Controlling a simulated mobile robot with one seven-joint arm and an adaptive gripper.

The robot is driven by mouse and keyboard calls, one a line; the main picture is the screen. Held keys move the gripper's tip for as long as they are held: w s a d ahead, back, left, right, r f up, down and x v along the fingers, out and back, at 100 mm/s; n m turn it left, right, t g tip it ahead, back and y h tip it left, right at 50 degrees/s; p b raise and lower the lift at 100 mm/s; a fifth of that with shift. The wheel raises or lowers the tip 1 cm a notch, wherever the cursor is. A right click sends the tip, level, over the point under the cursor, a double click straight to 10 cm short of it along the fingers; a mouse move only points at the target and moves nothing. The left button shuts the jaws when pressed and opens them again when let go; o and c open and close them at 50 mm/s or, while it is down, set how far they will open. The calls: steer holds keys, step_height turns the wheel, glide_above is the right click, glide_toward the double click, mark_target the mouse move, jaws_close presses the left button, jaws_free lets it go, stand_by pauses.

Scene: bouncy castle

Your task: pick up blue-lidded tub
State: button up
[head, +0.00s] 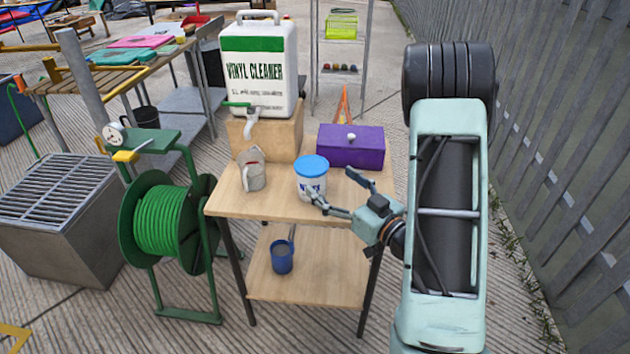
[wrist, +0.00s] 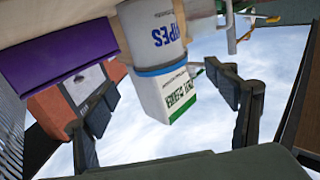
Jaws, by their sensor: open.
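The blue-lidded tub (head: 312,180) is white with blue lettering and stands upright on the wooden table top (head: 235,203). In the wrist view, which is upside down, the tub (wrist: 152,38) reads "WIPES" and its blue lid (wrist: 163,71) points down in the picture. My gripper (head: 333,184) is open beside the tub on its right, near side. In the head view one finger overlaps the tub's lower front, and the other is to its right. In the wrist view the tub appears between the open fingers (wrist: 163,76), farther off. I cannot tell whether either finger touches it.
A purple box (head: 350,147) stands right behind the tub. A grey watering jug (head: 251,170) is to its left. A large vinyl cleaner container (head: 259,70) sits on a wooden block (head: 283,133) behind. A blue mug (head: 282,257) is on the lower shelf. A fence (head: 560,130) runs along the right.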

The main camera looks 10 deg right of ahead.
mark_target(302, 158)
steer(key=x, duration=0.8)
steer(key=shift+w+a+b, duration=0.15)
steer(key=shift+w+b, duration=0.05)
steer(key=shift+b, duration=0.2)
steer(key=c, duration=1.4)
steer(key=shift+o, duration=0.2)
steer(key=shift+r, duration=0.1)
